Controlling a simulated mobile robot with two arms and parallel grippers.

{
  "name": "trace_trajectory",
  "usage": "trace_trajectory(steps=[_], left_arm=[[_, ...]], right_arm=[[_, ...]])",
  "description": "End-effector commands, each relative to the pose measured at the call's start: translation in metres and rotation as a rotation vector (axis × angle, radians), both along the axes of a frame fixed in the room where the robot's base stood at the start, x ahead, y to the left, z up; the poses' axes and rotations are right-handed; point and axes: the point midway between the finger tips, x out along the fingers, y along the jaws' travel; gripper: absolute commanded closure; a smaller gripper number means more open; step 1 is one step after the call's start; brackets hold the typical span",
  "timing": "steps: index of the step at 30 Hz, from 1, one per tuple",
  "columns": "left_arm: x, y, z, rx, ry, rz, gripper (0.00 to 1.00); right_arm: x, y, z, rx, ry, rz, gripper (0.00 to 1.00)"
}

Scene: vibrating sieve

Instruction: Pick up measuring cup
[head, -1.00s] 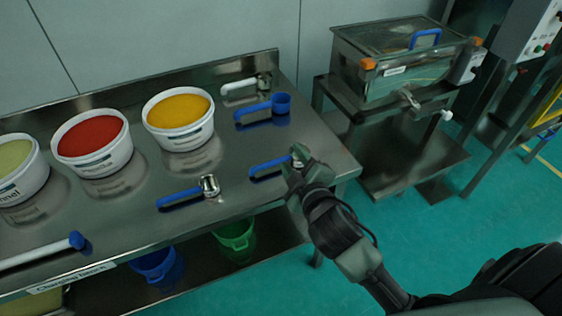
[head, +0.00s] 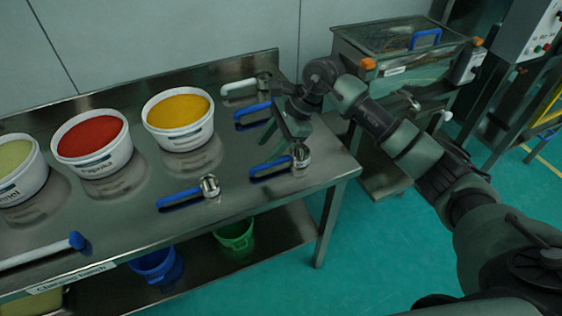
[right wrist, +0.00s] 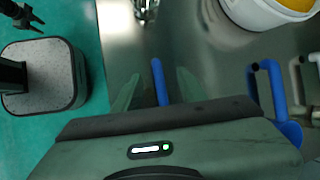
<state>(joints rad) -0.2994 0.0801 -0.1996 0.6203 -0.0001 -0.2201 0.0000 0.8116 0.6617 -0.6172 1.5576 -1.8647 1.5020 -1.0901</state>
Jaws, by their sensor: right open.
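Several measuring cups lie on the steel bench (head: 235,165). One with a blue handle (head: 270,169) and a metal bowl (head: 301,155) lies near the right front. Another blue-handled metal cup (head: 208,186) lies left of it. A blue cup (head: 252,109) lies further back, its bowl hidden behind my right gripper (head: 279,140). A white-handled cup (head: 240,88) is at the back. My right gripper is open and empty, fingers pointing down above the bench. In the right wrist view, a blue handle (right wrist: 160,82) shows between its fingers (right wrist: 156,92).
Tubs of yellow (head: 179,135), red (head: 92,158) and pale green contents stand along the left of the bench. The sieve machine (head: 395,85) stands to the right. Blue (head: 154,262) and green (head: 236,240) buckets sit on the lower shelf.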

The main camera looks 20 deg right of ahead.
Motion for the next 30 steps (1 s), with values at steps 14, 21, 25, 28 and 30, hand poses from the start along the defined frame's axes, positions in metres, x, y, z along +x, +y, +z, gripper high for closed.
trace_trajectory(steps=[14, 21, 25, 28, 30], left_arm=[[-0.001, 0.000, 0.015, 0.000, 0.001, -0.001, 0.64], [-0.001, 0.000, 0.022, -0.001, 0.001, -0.001, 0.64], [-0.001, 0.000, 0.021, -0.001, 0.001, -0.001, 0.64], [-0.001, 0.000, 0.021, 0.000, 0.001, -0.001, 0.64], [-0.001, 0.000, 0.021, 0.000, 0.001, -0.001, 0.64]], right_arm=[[0.005, -0.006, -0.040, -0.089, 0.025, 0.010, 0.58], [0.010, 0.005, -0.069, -0.088, 0.020, 0.009, 0.58], [0.011, 0.006, -0.073, -0.089, 0.019, 0.008, 0.58], [0.011, 0.006, -0.073, -0.089, 0.018, 0.009, 0.58], [0.011, 0.006, -0.073, -0.089, 0.018, 0.009, 0.67]])
